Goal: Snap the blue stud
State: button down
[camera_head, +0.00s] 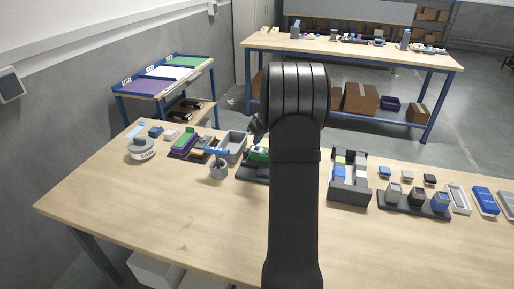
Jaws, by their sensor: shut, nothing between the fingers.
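Several small blue pieces are in view, and I cannot tell which is the blue stud. One small blue piece (384,171) lies on the table at the right. A blue-topped block (441,200) sits on a dark rack (408,208). Another blue piece (339,170) is in a dark grey tray (349,195). A green part (259,154) on a dark base (252,173) is partly hidden behind my arm. A little of my gripper (256,126) shows left of my arm, above the green part; it is shut and empty, and the rest is hidden.
A round white container (142,148), a grey cup-like holder with a blue top (218,169), a grey bin (234,145) and a purple-green block (185,142) stand at the left. Blue and white trays (484,201) lie far right. The table's front left (170,215) is clear.

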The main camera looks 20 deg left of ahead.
aim_at(258, 148)
jog(key=shift+f, duration=0.1)
jog(key=shift+f, duration=0.85)
dwell(1.0)
jog(key=shift+r, duration=0.1)
dwell(0.5)
notch_tip(258, 148, up, 8)
jog(key=shift+r, duration=0.2)
dwell(0.5)
